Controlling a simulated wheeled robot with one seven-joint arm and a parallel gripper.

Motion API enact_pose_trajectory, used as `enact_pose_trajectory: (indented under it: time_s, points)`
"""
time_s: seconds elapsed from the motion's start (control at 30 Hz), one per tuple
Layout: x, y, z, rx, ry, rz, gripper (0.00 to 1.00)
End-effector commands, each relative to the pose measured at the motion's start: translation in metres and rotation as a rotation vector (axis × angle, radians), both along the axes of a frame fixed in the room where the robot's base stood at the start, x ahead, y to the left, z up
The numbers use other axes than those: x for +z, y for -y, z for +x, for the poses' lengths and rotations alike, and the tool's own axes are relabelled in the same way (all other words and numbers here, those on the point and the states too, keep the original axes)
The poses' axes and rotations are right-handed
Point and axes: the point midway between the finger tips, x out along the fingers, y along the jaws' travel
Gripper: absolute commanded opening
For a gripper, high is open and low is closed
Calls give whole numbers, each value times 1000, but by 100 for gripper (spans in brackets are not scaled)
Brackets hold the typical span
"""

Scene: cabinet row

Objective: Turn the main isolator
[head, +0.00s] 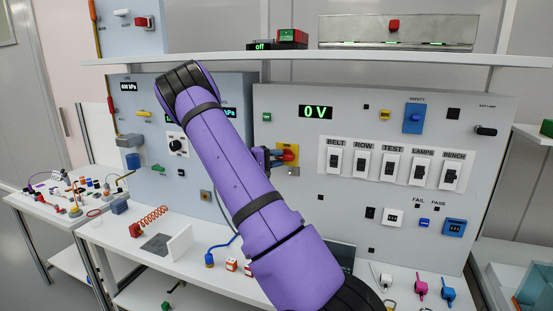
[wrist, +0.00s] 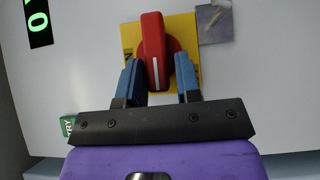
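The main isolator is a red rotary handle (wrist: 154,50) on a yellow plate (wrist: 185,35), fixed to the grey panel. In the wrist view the handle stands lengthwise up the picture, with a white line on its face. In the head view the red handle (head: 289,155) lies roughly sideways, partly behind my gripper (head: 277,157). My gripper (wrist: 158,80) has blue fingers, one on each side of the handle's near end. The fingers are apart, with narrow gaps seeming to show beside the handle. Any contact is hard to tell.
A display (head: 315,112) above the isolator reads 0 V. A row of labelled switches (head: 392,165) is to its right. A green block (wrist: 69,125) shows left of my gripper in the wrist view. A shelf (head: 290,57) runs above, and a workbench (head: 190,275) below.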

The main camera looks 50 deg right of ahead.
Motion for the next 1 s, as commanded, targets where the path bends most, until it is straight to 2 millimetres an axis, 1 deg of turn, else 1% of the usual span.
enact_pose_trajectory:
  time_s: [0.03, 0.07, 0.33, 0.47, 0.57, 0.8, 1.0]
  points:
    - [1, 3, -3, -7, -1, -3, 44]
    - [1, 3, -3, -6, -1, -3, 47]
    - [2, 1, 0, -1, 1, -3, 47]
    - [2, -6, 4, 1, 2, -2, 47]
    - [1, -18, 11, 2, 2, -3, 47]
    - [1, -58, 33, 1, 1, -3, 47]
    - [0, -83, 46, 0, 0, -2, 47]
